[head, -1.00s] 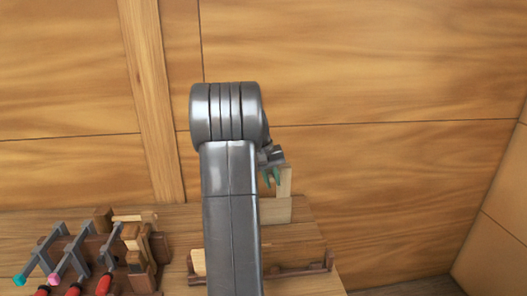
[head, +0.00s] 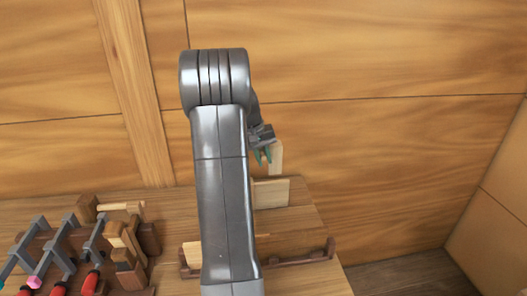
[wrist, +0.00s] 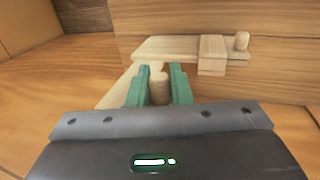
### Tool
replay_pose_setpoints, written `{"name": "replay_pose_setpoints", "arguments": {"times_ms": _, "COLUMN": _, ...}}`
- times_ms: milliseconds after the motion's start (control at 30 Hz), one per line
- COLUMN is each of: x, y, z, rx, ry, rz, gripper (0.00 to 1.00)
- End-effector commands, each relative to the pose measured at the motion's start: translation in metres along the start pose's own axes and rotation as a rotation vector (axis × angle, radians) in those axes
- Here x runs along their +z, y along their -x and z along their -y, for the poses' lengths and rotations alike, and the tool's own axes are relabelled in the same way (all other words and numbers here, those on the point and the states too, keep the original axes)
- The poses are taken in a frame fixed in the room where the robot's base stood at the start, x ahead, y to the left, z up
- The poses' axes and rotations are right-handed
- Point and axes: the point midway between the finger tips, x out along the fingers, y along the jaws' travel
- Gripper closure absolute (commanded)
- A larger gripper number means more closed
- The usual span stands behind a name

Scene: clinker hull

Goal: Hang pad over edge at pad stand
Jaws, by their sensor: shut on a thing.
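My gripper (wrist: 160,85) has its green fingers shut on a round, pale wooden peg (wrist: 158,90), which I take for the handle of the pad. It also shows in the head view (head: 262,156), above the bench at the right of my arm. A pale slab (wrist: 113,93) shows behind the left finger; I cannot tell whether it belongs to the held pad. Beyond the fingers is a pale board (wrist: 165,48) with a block (wrist: 212,50) and upright peg (wrist: 242,41), probably the pad stand. In the head view a pale upright piece (head: 277,158) stands beside the fingertips, above a low board (head: 271,193).
A brown rail (head: 305,256) lies along the bench front with a pale block (head: 192,253) at its left end. Clamps and red-handled tools (head: 75,250) crowd the left. The plank wall (head: 370,150) rises close behind. The floor lies beyond the bench's right end.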

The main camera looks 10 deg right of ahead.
Motion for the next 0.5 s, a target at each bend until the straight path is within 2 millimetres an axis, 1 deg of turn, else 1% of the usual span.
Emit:
{"name": "replay_pose_setpoints", "arguments": {"times_ms": 133, "x": 0.0, "y": -0.017, "z": 0.004, "rx": 0.0, "ry": -0.001, "rz": 0.0, "gripper": 1.0}}
{"name": "replay_pose_setpoints", "arguments": {"times_ms": 500, "x": 0.0, "y": -0.054, "z": 0.015, "rx": 0.0, "ry": -0.001, "rz": 0.0, "gripper": 1.0}}
